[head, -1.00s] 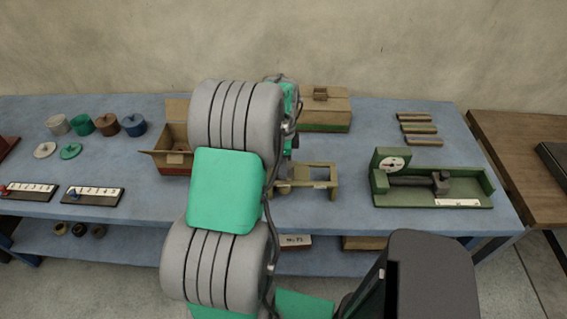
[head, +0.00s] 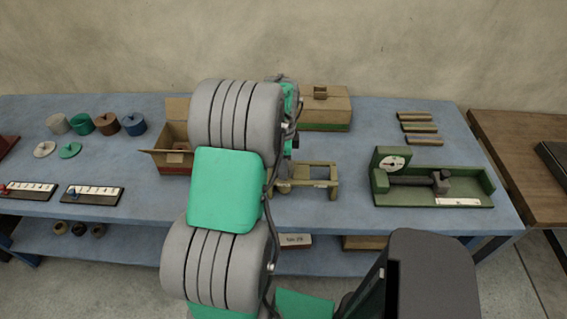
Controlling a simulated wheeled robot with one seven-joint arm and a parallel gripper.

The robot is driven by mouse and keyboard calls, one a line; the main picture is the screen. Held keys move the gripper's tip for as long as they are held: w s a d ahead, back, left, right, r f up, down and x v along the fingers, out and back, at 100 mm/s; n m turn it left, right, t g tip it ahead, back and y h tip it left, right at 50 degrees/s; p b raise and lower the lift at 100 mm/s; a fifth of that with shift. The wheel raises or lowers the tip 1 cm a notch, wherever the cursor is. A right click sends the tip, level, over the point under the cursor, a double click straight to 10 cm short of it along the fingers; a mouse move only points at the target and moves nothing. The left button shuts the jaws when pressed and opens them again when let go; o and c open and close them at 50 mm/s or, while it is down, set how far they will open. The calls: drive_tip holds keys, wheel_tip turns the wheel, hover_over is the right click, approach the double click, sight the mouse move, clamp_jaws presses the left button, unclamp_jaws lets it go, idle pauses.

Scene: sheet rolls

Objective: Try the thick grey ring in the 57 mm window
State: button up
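A low olive-yellow stand (head: 312,178) with an opening in its top stands on the blue table, right of my arm. I cannot read any window size on it. Its left end is close to my arm. My arm rises through the middle of the head view and hides part of the table. My gripper is hidden behind my arm, so I cannot see its fingers or whether they hold anything. I cannot make out a thick grey ring for certain. A grey-beige lidded round piece (head: 57,124) stands at the far left of a row.
Green, brown and blue round pieces (head: 134,124) continue that row. An open cardboard box (head: 165,160) is left of my arm, a closed box (head: 325,108) behind. A green dial gauge (head: 460,190) and several bars (head: 419,128) lie right. Small dark rings (head: 79,229) sit on the lower shelf.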

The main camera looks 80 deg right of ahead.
drive_tip(key=o, duration=1.9)
drive_tip(key=shift+r+p, duration=2.2)
drive_tip(key=shift+r, duration=1.35)
